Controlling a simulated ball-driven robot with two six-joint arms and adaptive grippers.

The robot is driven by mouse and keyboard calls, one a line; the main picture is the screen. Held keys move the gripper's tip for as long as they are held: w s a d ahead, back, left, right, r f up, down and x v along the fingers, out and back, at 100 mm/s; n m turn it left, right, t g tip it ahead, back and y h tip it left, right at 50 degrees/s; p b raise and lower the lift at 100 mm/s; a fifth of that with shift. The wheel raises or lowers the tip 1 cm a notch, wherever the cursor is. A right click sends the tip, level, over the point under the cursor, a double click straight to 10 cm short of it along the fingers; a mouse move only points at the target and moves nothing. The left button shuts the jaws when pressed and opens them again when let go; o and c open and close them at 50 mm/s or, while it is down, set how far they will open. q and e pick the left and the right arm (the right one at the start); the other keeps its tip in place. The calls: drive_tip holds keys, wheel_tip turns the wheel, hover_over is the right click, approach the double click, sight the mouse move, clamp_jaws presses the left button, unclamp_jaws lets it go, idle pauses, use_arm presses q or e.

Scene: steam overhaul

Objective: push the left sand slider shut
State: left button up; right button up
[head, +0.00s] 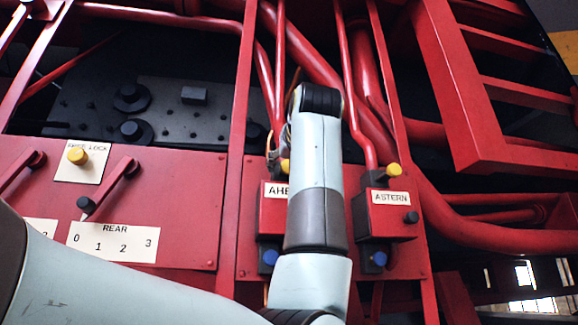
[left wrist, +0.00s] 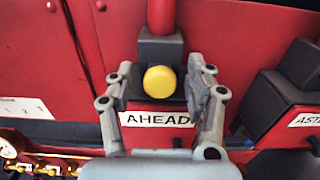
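The left box, labelled AHEAD (head: 275,210), is red with a dark top block and is partly hidden behind my left arm in the head view. A yellow knob (head: 284,166) sits at its upper part, and a blue knob (head: 269,258) is at its foot. In the left wrist view the yellow knob (left wrist: 160,82) faces the camera above the AHEAD label (left wrist: 156,119). My left gripper (left wrist: 164,72) is open, with one finger on each side of the knob and visible gaps to it. My right gripper is not in view.
A matching ASTERN box (head: 392,215) with yellow, black and blue knobs stands close on the right. Red pipes rise behind both boxes. On the left are the REAR scale (head: 113,242), its lever (head: 110,187) and another yellow knob (head: 78,155).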

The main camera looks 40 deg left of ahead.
use_arm(q)
drive_tip(key=v, duration=0.7)
drive_tip(key=shift+s+d, duration=0.2)
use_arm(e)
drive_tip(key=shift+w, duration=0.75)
